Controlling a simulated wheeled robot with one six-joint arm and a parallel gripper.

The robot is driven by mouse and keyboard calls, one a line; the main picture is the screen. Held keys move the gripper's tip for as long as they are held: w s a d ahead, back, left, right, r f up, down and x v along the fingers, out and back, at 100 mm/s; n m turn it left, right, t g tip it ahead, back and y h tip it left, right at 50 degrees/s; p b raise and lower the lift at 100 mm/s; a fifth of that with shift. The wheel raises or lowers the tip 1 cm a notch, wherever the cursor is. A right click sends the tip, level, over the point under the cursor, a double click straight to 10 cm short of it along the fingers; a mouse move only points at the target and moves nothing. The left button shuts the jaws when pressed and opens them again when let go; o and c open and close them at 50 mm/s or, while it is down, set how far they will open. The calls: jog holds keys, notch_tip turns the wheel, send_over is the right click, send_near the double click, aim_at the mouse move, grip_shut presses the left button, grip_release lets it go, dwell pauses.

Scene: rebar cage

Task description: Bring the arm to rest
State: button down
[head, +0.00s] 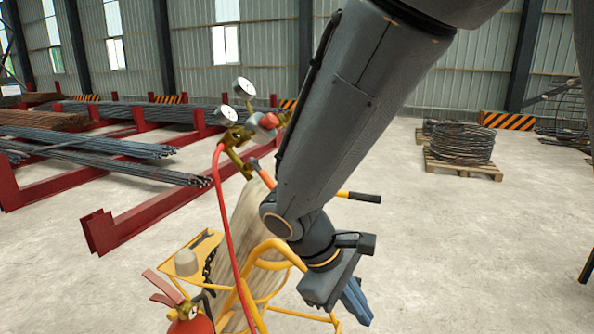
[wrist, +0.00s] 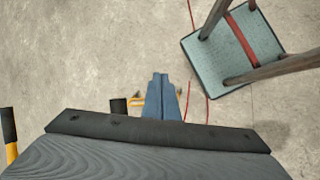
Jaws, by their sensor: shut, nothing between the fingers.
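My arm reaches down through the middle of the head view, with its wrist bent toward the lower right. My gripper (head: 357,302) hangs at its end, with blue fingers in front of the yellow cylinder cart. In the wrist view my gripper (wrist: 161,82) points away over the concrete floor. Its fingers are together and nothing shows between them. The arm hides part of the cart and of the gas cylinder.
The yellow cart (head: 272,246) with gauges (head: 243,87) and a red hose (head: 228,230) stands close by. A fire extinguisher (head: 190,318) is at lower left. Red racks (head: 150,212) hold steel bars (head: 100,150). A wire coil (head: 460,142) sits on a pallet.

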jog(key=d+f+m+y, duration=0.3)
jog(key=d+m+y, duration=0.2)
jog(key=d+m, duration=0.3)
jog(key=shift+s+f+m+t+y, duration=0.3)
jog(key=shift+m+y, duration=0.1)
jog(key=shift+m, duration=0.7)
